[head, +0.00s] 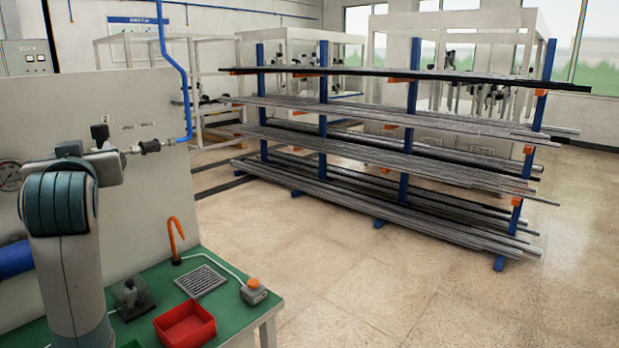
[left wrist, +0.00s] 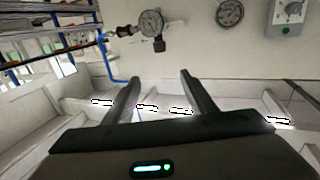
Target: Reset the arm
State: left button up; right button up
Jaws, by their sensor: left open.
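My left arm (head: 62,225) stands raised at the left of the head view, in front of the grey panel. Its gripper is mostly hidden there behind the teal joint. In the left wrist view my left gripper (left wrist: 160,77) is open, its two dark fingers spread with nothing between them. My right gripper is in neither view.
A green bench (head: 215,260) holds a red tray (head: 186,326), an orange hook (head: 176,240), a drain grate (head: 201,281) and a button box (head: 254,291). A blue hose (head: 181,75) hangs by the panel (head: 130,215). A pipe rack (head: 408,125) stands behind clear floor.

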pick_arm(q)
jog(key=s+d+f+m+g+h, duration=0.2)
jog(key=s+d+f, duration=0.1)
jog(key=f, duration=1)
jog(key=s+d+f+m+g+h, duration=0.1)
jog(key=s+d+f+m+h, duration=0.15)
jog(key=f, duration=1.05)
jog(key=s+d+f+m+g+h, duration=0.1)
jog(key=s+d+f+g, duration=0.15)
jog(key=f, duration=1.05)
jog(key=s+d+f+m+g+h, duration=0.1)
jog(key=s+d+f+g+h, duration=0.3)
jog(key=s+f, duration=1)
jog(key=s+d+f+m+g+y, duration=0.1)
jog(key=s+d+f+g, duration=0.2)
jog(key=s+d+f, duration=1)
jog(key=s+a+f, duration=0.3)
jog(key=f, duration=1)
jog(key=s+a+f, duration=0.2)
jog(key=a+f, duration=0.2)
jog(key=f, duration=0.8)
jog(key=s+a+f+g, duration=0.1)
jog(key=s+a+f, duration=0.1)
jog(key=s+f, duration=1.4)
jog(key=shift+s+a+f+m+g, duration=0.2)
jog(key=shift+s+f+m+g, duration=0.2)
jog(key=shift+f, duration=0.25)
